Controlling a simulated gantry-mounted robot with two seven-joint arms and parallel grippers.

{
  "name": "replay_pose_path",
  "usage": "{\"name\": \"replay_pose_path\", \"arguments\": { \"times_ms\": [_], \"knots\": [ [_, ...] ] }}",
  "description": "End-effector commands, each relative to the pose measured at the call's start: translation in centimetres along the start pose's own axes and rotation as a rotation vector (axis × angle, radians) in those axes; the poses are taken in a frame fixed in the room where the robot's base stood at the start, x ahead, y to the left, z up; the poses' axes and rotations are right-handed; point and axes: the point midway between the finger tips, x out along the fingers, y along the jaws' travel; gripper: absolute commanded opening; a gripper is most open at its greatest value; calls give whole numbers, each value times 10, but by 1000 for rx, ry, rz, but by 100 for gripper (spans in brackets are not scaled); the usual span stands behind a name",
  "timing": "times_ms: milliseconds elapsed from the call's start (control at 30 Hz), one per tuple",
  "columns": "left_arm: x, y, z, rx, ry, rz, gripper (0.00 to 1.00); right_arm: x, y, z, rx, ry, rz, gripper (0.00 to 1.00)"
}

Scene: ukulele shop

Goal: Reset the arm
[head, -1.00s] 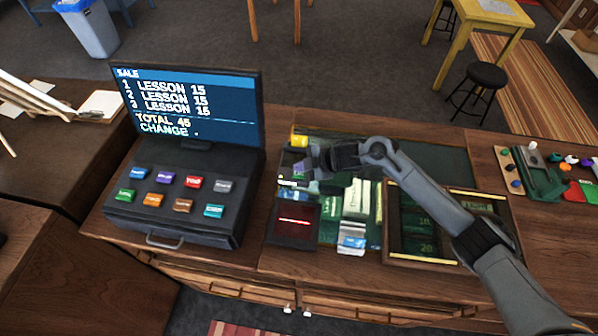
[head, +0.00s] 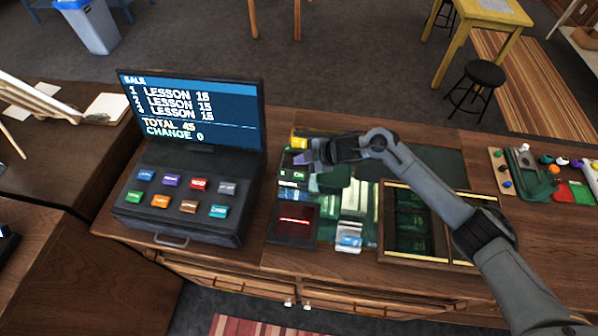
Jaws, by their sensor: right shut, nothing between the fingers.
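My right arm comes in from the lower right of the head view and bends over the counter. My right gripper (head: 303,158) is shut and empty, pointing left above the green mat's small items. It hangs close to the card terminal with the dark red screen (head: 294,222), on its far side. The cash register's screen (head: 193,108) lists three lessons at 15, total 45 and change 0. Its coloured keys (head: 180,195) are uncovered. My left gripper is not in view.
A framed tray with dark green slots (head: 412,258) lies below my right forearm. A white and blue device (head: 350,238) stands left of it. Coloured pieces (head: 548,175) lie at the right. A black stool (head: 478,82) stands behind the counter.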

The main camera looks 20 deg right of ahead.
Motion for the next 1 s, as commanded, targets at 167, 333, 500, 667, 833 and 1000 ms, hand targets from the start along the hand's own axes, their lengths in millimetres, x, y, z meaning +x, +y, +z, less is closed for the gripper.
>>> {"name": "replay_pose_path", "arguments": {
  "times_ms": [167, 333, 500, 667, 833, 1000],
  "knots": [
    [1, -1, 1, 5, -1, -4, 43, 0, 0, 0, 0, 0, 0, 0],
    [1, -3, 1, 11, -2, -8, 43, 0, 0, 0, 0, 0, 0, 0],
    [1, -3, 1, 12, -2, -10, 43, 1, 0, 0, 0, 0, 0, 0],
    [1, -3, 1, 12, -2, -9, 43, 1, -2, 0, 0, 0, 0, 0],
    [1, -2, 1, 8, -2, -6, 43, 12, -22, -12, 15, -3, 15, 0],
    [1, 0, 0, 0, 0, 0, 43, 24, -69, -37, 89, -25, 66, 0]
  ]
}}
